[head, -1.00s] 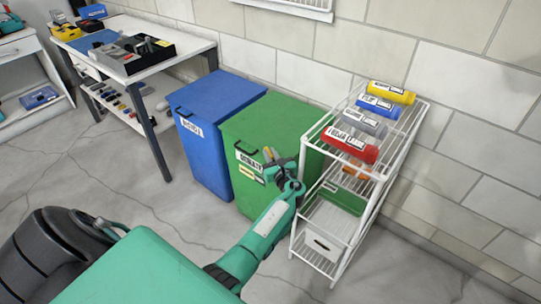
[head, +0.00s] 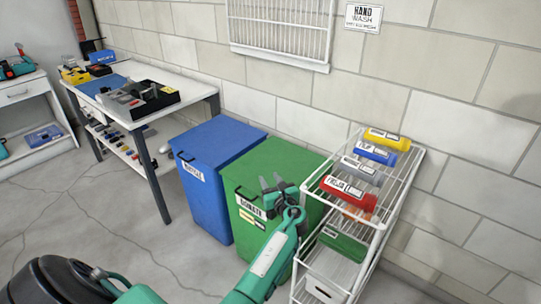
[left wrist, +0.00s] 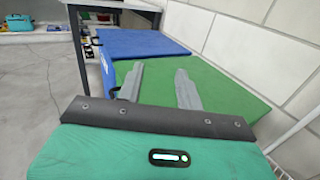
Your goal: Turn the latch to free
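I cannot make out a latch for certain in either view. My left gripper (head: 271,182) is open and empty, its two grey fingers apart. It is in front of the green bin (head: 281,158), near the bin's front edge, in the head view. In the left wrist view, the open fingers (left wrist: 158,85) show against the green lid (left wrist: 220,92); I cannot tell whether they touch it. The green bin has a small black handle-like part on its front and a white label (head: 250,207). My right gripper is in neither view.
A blue bin (head: 215,150) stands left of the green one. A white wire rack (head: 410,175) with yellow, blue, grey and red bottles stands close on the right. A workbench (head: 190,90) is at the back left. A wall grille (head: 280,35) is above. Floor at left is clear.

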